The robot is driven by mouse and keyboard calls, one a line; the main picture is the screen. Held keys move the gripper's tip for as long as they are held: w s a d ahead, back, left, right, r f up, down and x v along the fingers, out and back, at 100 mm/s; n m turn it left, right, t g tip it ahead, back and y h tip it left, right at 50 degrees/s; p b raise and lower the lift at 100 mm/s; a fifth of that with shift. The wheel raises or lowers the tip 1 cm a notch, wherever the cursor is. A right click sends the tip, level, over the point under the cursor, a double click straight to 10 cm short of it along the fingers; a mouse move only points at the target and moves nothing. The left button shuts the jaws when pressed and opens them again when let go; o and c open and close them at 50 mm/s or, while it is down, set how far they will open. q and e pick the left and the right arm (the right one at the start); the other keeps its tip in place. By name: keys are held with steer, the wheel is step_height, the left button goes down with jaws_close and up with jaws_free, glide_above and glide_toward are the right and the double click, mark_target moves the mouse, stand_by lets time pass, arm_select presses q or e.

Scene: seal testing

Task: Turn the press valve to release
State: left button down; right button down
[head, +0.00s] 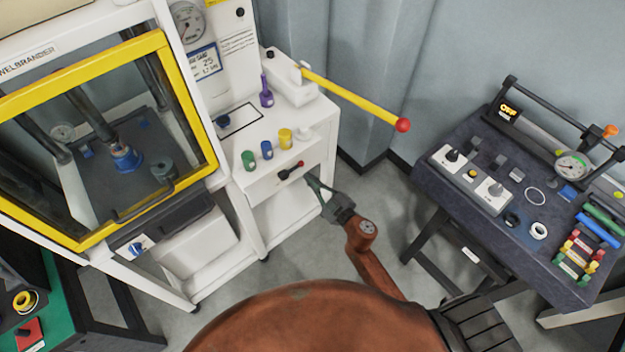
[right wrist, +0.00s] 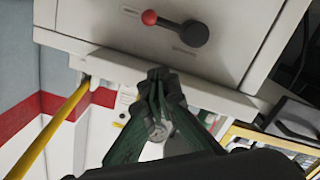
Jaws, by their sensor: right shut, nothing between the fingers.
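The press valve is a black round knob with a short lever and a red ball tip, on the front of the white cabinet. In the head view the valve (head: 290,171) has its red tip to the right. In the right wrist view the valve (right wrist: 182,28) has its red tip to the left. My right gripper (head: 314,184) is just right of and below the valve, apart from it. In the right wrist view its fingertips (right wrist: 160,75) are together and empty, below the lever. Labels beside the valve are too small to read. My left gripper is out of view.
A yellow bar with a red ball (head: 360,100) juts out above my right gripper. Small coloured bottles (head: 267,150) stand on the cabinet top. The yellow-framed press guard (head: 205,130) is at the left. A dark bench (head: 550,260) stands at the right, with open floor between.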

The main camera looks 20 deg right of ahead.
steer(key=b, duration=0.1)
glide_above(299, 166)
steer(key=s+a, duration=0.1)
steer(key=s, duration=0.3)
steer(key=f, duration=0.1)
steer(key=w+d+f+b, duration=0.1)
steer(key=f+b, duration=0.1)
steer(key=shift+w+d+f, duration=0.3)
steer(key=shift+d, duration=0.05)
